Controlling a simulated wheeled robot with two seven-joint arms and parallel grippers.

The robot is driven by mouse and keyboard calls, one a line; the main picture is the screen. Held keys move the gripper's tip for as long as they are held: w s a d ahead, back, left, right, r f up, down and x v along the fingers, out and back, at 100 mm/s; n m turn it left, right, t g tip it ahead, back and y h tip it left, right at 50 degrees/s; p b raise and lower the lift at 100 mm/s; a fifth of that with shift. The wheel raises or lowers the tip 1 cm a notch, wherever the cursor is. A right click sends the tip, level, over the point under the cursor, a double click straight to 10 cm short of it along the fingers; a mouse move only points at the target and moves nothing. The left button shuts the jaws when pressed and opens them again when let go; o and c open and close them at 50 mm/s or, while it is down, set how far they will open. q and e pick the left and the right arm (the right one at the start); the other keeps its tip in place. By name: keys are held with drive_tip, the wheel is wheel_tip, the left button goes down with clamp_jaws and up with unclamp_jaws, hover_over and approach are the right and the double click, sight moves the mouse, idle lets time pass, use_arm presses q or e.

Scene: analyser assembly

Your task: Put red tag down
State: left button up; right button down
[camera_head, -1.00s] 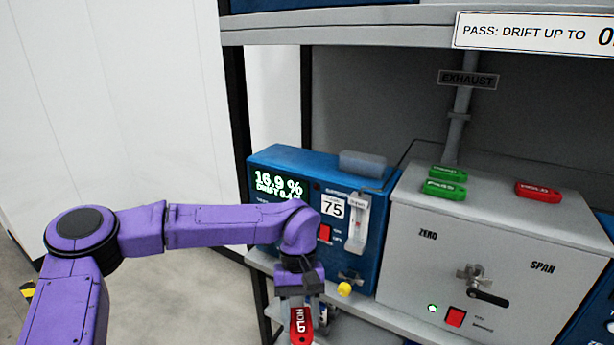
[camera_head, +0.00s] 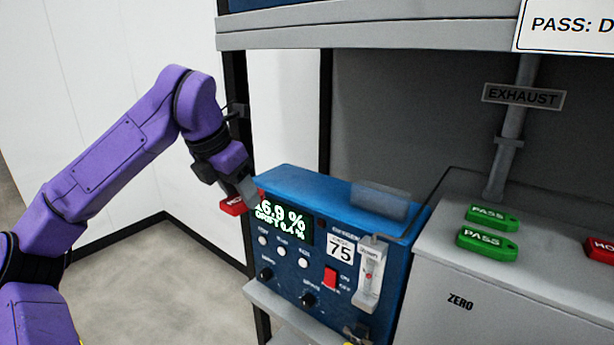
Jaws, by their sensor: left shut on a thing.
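My left gripper (camera_head: 246,194) is shut on a red HOLD tag (camera_head: 233,206), which is partly hidden by the gripper. It holds the tag at the upper left corner of the blue analyser (camera_head: 290,180), beside its lit display. I cannot tell whether the tag touches the analyser. Another red tag (camera_head: 602,250) lies on top of the grey ZERO box (camera_head: 440,250) at the right edge. My right gripper is not in view.
Two green PASS tags (camera_head: 487,243) lie on the grey box. An EXHAUST pipe (camera_head: 507,160) rises behind the box. The upper shelf (camera_head: 370,36) hangs above. Open floor (camera_head: 160,270) lies at left.

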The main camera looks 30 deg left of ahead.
use_arm(q)
drive_tip(key=p, duration=0.4)
approach(301, 181)
drive_tip(key=f, duration=0.2)
drive_tip(key=s+f, duration=0.1)
drive_tip(key=f, duration=0.1)
drive_tip(key=shift+w+r, duration=0.1)
drive_tip(key=shift+w, duration=0.35)
drive_tip(key=w+p, duration=0.2)
drive_tip(key=shift+w+d, duration=0.1)
drive_tip(key=shift+w, duration=0.25)
drive_tip(key=shift+w+f, duration=0.1)
drive_tip(key=shift+f, duration=0.8)
drive_tip(key=shift+f, duration=0.1)
drive_tip(key=o, duration=1)
drive_tip(key=shift+o, duration=0.2)
